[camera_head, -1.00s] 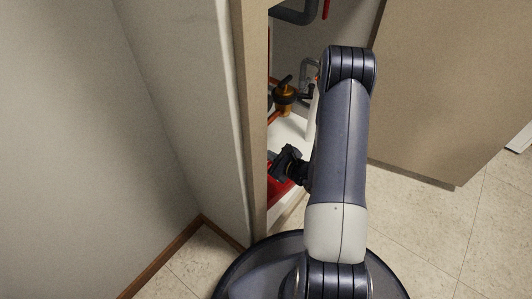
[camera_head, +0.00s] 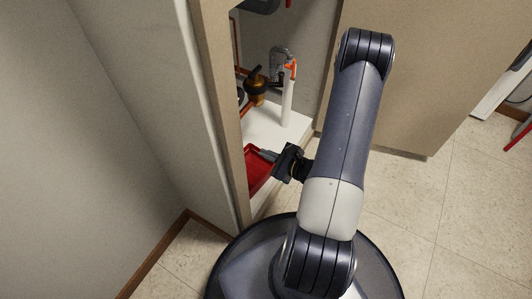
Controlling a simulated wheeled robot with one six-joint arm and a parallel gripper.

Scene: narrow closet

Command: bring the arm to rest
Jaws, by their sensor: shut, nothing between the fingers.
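My arm shows large in the middle of the head view, its elbow raised at the top and its shoulder over my round base. My gripper (camera_head: 270,156) sticks out to the left from behind the arm. It points at the closet opening and is shut, with nothing held. A red tray (camera_head: 258,175) lies on the white closet floor (camera_head: 297,128) just behind and below the gripper tips. I cannot tell whether the tips touch anything there.
Inside the closet stand a brass valve (camera_head: 256,88) and a white pipe with an orange top (camera_head: 288,98). The closet's left jamb (camera_head: 222,115) is close to the gripper. A beige door panel (camera_head: 420,75) stands behind the arm. Tiled floor (camera_head: 405,205) at right is clear.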

